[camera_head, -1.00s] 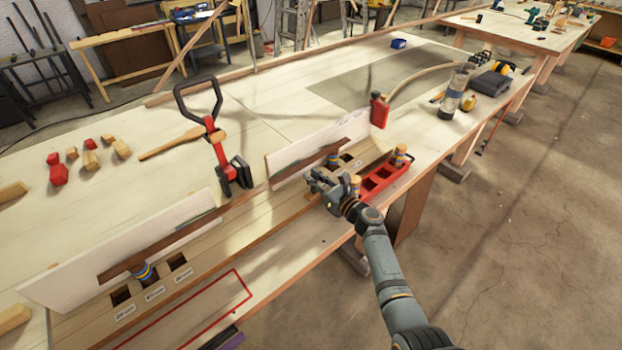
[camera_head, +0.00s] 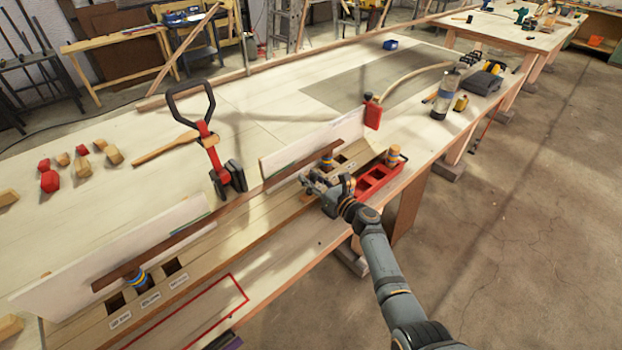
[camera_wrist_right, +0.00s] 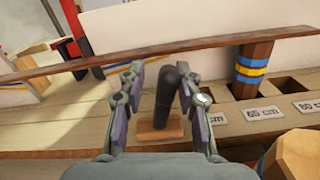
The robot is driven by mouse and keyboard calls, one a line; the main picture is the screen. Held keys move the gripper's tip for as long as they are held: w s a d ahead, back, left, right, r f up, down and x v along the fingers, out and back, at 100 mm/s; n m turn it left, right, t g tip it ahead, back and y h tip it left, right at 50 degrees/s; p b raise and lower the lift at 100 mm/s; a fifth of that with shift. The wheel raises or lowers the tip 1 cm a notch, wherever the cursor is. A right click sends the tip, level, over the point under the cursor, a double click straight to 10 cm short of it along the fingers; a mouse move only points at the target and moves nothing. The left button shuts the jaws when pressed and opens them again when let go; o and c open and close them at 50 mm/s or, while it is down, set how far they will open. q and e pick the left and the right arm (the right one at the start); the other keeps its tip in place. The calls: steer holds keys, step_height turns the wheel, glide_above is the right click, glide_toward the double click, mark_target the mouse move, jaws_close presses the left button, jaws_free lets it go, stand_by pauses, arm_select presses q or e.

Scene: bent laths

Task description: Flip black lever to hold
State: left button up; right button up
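The black lever (camera_wrist_right: 170,95) stands close to upright on a small wooden base (camera_wrist_right: 160,131) in the right wrist view. My right gripper (camera_wrist_right: 161,82) is open, with one finger on each side of the lever. The lever appears nearer the right-hand finger; I cannot tell whether they touch. In the head view my right gripper (camera_head: 312,184) is at the front edge of the wooden fixture, and the lever cannot be made out there. My left gripper is not in view.
A bent dark lath (camera_wrist_right: 130,61) runs past a banded peg (camera_wrist_right: 252,70) behind the lever. Labelled square holes lie to its right. A red tray (camera_head: 377,178) and a round banded peg (camera_head: 394,157) stand beside my right gripper. A black-handled red tool (camera_head: 211,150) stands further left.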

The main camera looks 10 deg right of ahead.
steer(key=shift+o, duration=0.3)
steer(key=shift+s, duration=0.1)
steer(key=v, duration=1.1)
steer(key=shift+s+d, duration=0.25)
steer(key=shift+s, duration=0.05)
